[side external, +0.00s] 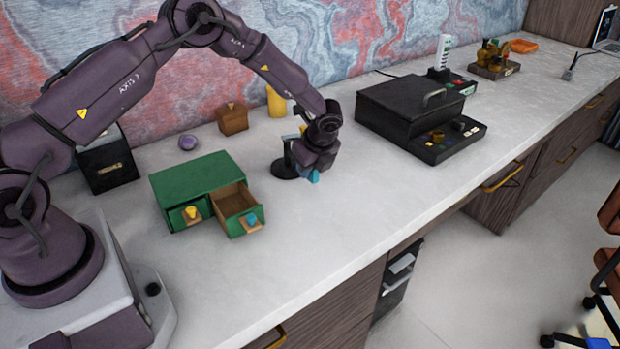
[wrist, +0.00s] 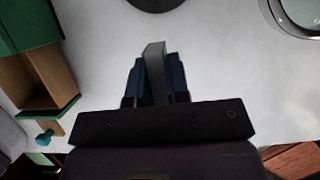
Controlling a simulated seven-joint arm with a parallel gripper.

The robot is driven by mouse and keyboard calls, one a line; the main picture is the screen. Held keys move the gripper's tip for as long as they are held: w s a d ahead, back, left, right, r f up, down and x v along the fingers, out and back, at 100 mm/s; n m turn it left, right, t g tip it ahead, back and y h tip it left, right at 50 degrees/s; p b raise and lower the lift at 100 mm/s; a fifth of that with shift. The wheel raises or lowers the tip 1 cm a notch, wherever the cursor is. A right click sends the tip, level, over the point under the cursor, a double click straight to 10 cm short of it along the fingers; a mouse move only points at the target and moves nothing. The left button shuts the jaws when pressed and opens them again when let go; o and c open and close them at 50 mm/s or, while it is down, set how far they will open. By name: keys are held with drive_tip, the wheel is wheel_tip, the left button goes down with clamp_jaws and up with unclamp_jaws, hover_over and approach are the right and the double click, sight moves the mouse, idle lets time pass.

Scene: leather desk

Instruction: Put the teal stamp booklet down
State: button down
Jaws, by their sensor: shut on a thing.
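The teal stamp booklet (side external: 314,176) shows as a small teal patch under my gripper (side external: 313,168) in the side view. Most of it is hidden by my gripper there. In the wrist view, my gripper (wrist: 156,82) has its two blue-looking fingers shut on the booklet (wrist: 154,58), which appears edge-on as a narrow grey-teal strip. It is held low over the pale desktop (side external: 345,225); I cannot tell whether it touches the surface.
A green cabinet (side external: 195,176) stands left, with its right drawer (side external: 238,203) pulled open and empty-looking. A round black base (side external: 284,170) is close beside my gripper. A black box (side external: 405,105) and tray stand to the right. The desktop front is clear.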

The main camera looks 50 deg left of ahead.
sight(310, 189)
drive_tip(key=shift+w+a+f, duration=0.1)
drive_tip(key=shift+w+f, duration=0.1)
drive_tip(key=shift+f, duration=0.8)
drive_tip(key=shift+w+f, duration=0.15)
drive_tip(key=shift+f, duration=0.85)
drive_tip(key=shift+f, duration=0.1)
drive_tip(key=c, duration=1.1)
unclamp_jaws()
